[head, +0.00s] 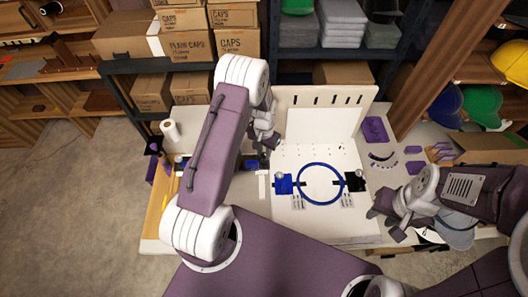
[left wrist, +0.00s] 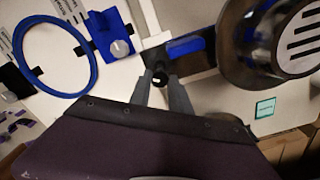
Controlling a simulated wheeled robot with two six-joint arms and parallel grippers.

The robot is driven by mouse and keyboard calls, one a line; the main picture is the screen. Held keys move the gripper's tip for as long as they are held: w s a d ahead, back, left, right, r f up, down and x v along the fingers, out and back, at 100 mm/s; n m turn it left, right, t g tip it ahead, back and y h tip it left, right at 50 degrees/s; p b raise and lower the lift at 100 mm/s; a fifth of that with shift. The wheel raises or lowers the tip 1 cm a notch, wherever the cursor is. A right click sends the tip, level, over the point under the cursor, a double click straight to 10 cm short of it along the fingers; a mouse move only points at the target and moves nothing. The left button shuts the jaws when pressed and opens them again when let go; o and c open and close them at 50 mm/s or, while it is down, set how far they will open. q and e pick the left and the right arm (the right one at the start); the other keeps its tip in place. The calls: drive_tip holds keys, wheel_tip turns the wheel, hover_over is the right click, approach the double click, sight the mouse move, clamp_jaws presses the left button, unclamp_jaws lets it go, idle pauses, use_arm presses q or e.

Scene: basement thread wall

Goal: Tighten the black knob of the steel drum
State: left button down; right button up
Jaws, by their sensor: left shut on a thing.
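My left gripper (head: 264,157) reaches down at the left side of the white board. In the left wrist view its two fingers (left wrist: 160,92) are shut on the small black knob (left wrist: 157,77), one finger on each side. A dark fitting touches the knob's far side, next to a blue bar (left wrist: 185,47).
A blue ring (head: 321,184) lies on the white board (head: 300,225), between a blue block (head: 283,184) and a black block (head: 355,182). Purple parts (head: 375,130) are at the right. Cardboard boxes (head: 185,45) stand on shelves behind. A white roll (head: 170,131) stands at the left.

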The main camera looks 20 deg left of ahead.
sight(264, 154)
use_arm(q)
drive_tip(key=m, duration=0.5)
drive_tip(key=shift+m, duration=0.3)
drive_tip(key=m, duration=0.5)
idle(0.5)
drive_tip(key=c, duration=1.2)
unclamp_jaws()
wheel_tip(264, 154, up, 9)
drive_tip(key=b, duration=0.1)
drive_tip(key=shift+r, duration=0.1)
